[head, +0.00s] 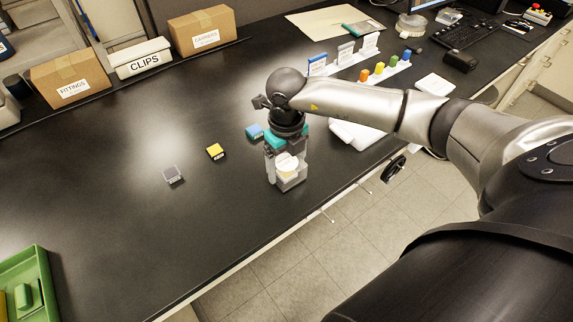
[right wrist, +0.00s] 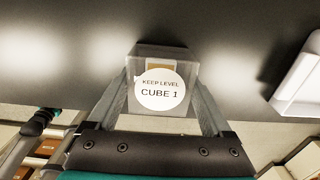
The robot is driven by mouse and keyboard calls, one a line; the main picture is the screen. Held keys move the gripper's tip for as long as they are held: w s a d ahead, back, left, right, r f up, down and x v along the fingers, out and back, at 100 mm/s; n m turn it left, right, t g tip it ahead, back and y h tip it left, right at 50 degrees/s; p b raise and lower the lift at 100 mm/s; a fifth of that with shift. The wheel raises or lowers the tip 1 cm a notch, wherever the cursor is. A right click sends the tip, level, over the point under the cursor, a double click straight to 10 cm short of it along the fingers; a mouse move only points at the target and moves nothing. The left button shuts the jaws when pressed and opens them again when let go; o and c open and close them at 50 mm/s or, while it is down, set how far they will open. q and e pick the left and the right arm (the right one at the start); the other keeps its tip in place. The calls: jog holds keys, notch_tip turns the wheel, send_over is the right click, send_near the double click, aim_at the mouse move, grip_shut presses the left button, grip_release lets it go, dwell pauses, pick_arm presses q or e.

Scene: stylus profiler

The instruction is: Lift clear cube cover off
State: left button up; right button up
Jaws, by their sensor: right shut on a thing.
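My right gripper (head: 286,161) points down and is shut on the cover, one finger on each side. I cannot tell whether the cover touches the bench.
A yellow block (head: 215,151), a grey block (head: 173,174) and a blue block (head: 255,131) lie on the bench (head: 110,215). A green tray (head: 40,262) is at lower left. Boxes and a white CLIPS bin (head: 141,58) line the back. The bench's left middle is clear.

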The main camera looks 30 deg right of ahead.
aim_at(286, 163)
notch_tip(286, 163, up, 20)
jog(key=shift+p, duration=0.3)
jog(key=shift+a, duration=0.1)
